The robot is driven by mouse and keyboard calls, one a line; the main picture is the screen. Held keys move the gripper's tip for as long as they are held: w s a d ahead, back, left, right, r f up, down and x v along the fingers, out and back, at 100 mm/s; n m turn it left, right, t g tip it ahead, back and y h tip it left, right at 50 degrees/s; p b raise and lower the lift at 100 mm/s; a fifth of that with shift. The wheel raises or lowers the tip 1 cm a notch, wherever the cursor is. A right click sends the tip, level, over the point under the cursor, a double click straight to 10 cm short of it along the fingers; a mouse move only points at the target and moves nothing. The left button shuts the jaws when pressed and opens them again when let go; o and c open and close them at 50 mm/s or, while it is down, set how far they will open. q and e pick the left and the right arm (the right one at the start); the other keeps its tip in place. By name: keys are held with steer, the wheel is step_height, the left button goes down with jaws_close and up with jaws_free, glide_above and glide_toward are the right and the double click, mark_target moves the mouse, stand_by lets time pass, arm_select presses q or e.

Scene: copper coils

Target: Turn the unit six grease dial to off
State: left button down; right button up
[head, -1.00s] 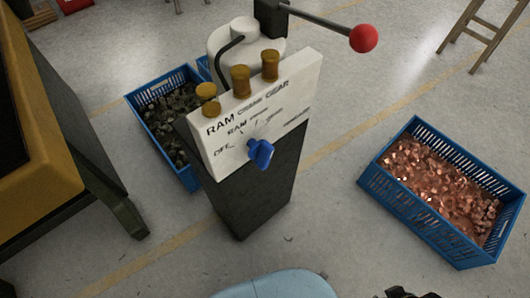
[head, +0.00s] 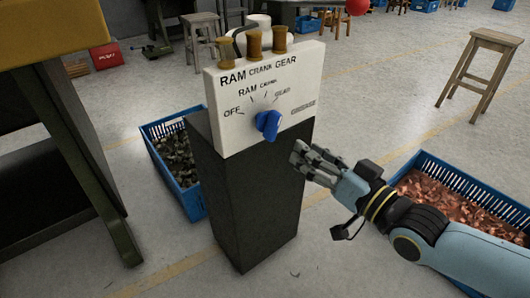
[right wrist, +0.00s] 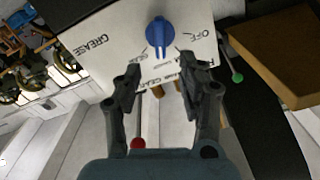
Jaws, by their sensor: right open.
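The blue dial (head: 268,124) sits on a white panel (head: 225,135) marked OFF, RAM, CRANK, GEAR and further words, on top of a dark pedestal (head: 245,210). In the right wrist view the panel appears upside down, with the dial (right wrist: 160,32) beyond the fingertips and the words GREASE and OFF on either side. I cannot tell exactly which mark the dial points at. My right gripper (head: 300,155) is open and empty, to the lower right of the dial and apart from it. Its spread fingers (right wrist: 158,78) show in the wrist view. My left gripper is not in view.
Brass-coloured caps (head: 253,43) stand behind the panel's top edge. A blue crate of dark pieces (head: 193,207) is left of the pedestal, and a blue crate of copper pieces (head: 430,160) is right. A yellow-topped bench (head: 50,30) fills the left. A wooden stool (head: 495,40) stands back right.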

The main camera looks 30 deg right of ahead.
mark_target(277, 129)
steer(key=w+b, duration=0.1)
steer(key=w, duration=0.2)
steer(key=w+b, duration=0.1)
steer(key=w, duration=0.2)
steer(key=w+a+b, duration=0.1)
steer(key=w, duration=0.2)
steer(key=shift+w+f, duration=0.2)
steer(key=shift+w+b, duration=0.35)
steer(key=shift+w+r, duration=0.1)
steer(key=shift+w, duration=0.1)
steer(key=shift+r, duration=0.1)
steer(key=shift+c, duration=1)
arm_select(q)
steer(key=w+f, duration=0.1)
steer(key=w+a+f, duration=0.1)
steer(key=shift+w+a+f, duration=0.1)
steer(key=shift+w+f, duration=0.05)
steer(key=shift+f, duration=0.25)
arm_select(e)
jaws_close()
